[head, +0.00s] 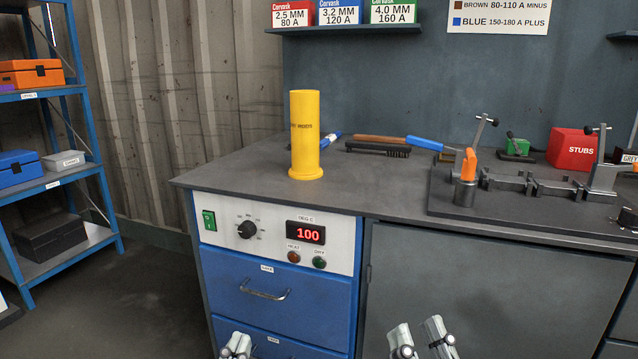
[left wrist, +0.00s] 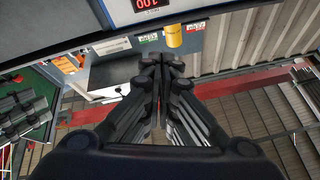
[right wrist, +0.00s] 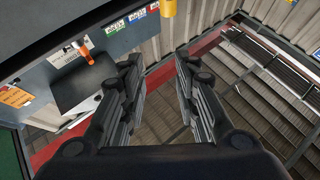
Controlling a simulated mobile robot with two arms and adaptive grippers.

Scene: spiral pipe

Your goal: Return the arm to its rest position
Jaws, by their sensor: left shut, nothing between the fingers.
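My left gripper (head: 236,346) shows at the bottom edge of the head view, in front of the blue drawers. In the left wrist view its fingers (left wrist: 160,68) are together with nothing between them. My right gripper (head: 420,340) is at the bottom edge, further right, in front of the grey cabinet door. In the right wrist view its fingers (right wrist: 158,75) are apart and the gap between them is empty. Both grippers are below the bench top and clear of the objects on it. Most of both arms is out of the head view.
The grey workbench (head: 240,165) carries a yellow cylinder (head: 305,135), a wire brush (head: 380,150), a clamp fixture (head: 535,185) and a red STUBS box (head: 570,147). A control panel (head: 275,235) reads 100 above a drawer handle (head: 265,290). Blue shelving (head: 80,95) stands left. The floor between is clear.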

